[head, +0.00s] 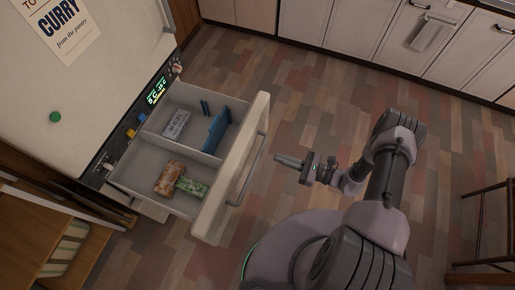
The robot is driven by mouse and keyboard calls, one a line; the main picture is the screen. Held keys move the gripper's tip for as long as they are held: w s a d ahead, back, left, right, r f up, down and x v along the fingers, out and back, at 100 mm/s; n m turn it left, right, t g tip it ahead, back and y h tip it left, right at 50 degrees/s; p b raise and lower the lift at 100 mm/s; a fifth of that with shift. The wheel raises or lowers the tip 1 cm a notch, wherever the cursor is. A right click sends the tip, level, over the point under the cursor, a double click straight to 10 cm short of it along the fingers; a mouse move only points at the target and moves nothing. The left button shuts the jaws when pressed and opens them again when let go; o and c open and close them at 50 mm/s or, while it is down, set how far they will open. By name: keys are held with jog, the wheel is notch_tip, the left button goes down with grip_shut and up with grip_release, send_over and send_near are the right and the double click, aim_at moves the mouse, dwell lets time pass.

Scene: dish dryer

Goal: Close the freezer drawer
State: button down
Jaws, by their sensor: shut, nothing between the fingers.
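The freezer drawer (235,178) is pulled out from the lower part of the fridge (100,60), at the left of the head view. Its cream front panel faces right and carries a metal bar handle (253,168). Inside, the drawer is split into compartments; packages (170,178) lie in the near one, and a pale pack (176,124) and a blue divider (217,130) are in the far one. My gripper (277,159) is shut and empty. It appears just right of the handle, pointing toward it, with a small gap showing between them; its height against the handle is hard to judge.
Wooden floor (310,90) is open between the drawer and the cream cabinets (345,25) at the back. A dark wooden stool (485,230) stands at the right edge. A wooden shelf (40,235) is at the lower left.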

aim_at(247, 147)
jog(key=b+x, duration=0.2)
jog(key=x, duration=0.7)
jog(key=shift+a+f, duration=0.1)
jog(key=shift+a, duration=0.15)
jog(key=shift+w+a, duration=0.15)
jog(key=shift+a, duration=0.15)
jog(key=shift+a, duration=0.15)
